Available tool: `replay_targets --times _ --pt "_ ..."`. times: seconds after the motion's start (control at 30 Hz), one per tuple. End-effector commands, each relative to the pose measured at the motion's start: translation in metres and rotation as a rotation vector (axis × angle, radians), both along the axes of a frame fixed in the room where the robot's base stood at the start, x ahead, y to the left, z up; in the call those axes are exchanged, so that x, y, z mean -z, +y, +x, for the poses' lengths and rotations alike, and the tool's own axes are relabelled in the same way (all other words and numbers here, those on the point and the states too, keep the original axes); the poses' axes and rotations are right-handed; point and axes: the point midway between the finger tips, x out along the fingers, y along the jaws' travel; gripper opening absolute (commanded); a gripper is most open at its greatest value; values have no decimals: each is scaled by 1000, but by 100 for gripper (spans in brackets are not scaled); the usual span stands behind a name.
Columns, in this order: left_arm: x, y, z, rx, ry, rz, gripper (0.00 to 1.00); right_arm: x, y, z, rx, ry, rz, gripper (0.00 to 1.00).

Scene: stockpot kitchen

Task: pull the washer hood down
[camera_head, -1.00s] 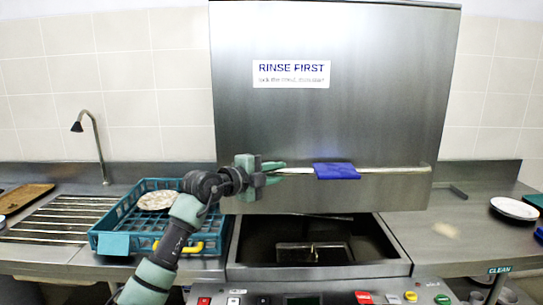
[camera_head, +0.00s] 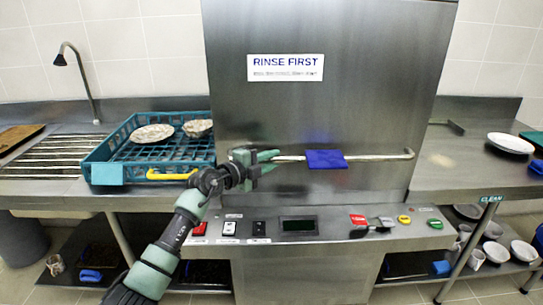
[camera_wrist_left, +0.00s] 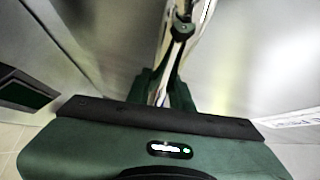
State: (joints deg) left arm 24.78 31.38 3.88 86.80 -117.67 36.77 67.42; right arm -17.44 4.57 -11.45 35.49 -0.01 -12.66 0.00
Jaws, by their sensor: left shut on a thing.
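The washer hood (camera_head: 320,110) is a large steel box with a "RINSE FIRST" label (camera_head: 285,67). Its lower edge meets the counter behind the control panel (camera_head: 300,226), and the wash basin is hidden. A horizontal bar handle (camera_head: 380,157) runs across its front with a blue cloth (camera_head: 325,159) hanging on it. My left gripper (camera_head: 268,162) is shut on the left end of the handle. In the left wrist view, the fingers (camera_wrist_left: 172,85) close around the shiny bar (camera_wrist_left: 165,60). My right gripper is not in view.
A teal rack (camera_head: 165,152) with a yellow handle and two dishes stands left of the hood. A tap (camera_head: 80,75) rises behind the ribbed drainboard (camera_head: 55,157). A white plate (camera_head: 510,143) lies on the right counter. Bowls and cups sit on the lower right shelf.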

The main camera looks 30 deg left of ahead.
Motion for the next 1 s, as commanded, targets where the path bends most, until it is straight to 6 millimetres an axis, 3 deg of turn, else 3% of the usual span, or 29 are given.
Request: replay_targets --times 0.3,0.33,0.4,0.77,1.0 --pt "9 -2 -1 4 18 -3 0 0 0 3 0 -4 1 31" --pt "10 -2 -1 4 18 -3 27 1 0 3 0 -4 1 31" --pt "9 -2 -1 4 18 -2 43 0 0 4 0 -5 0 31" --pt "5 0 -4 2 10 -1 43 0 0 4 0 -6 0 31" --pt "3 9 -39 1 12 1 43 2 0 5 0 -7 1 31"
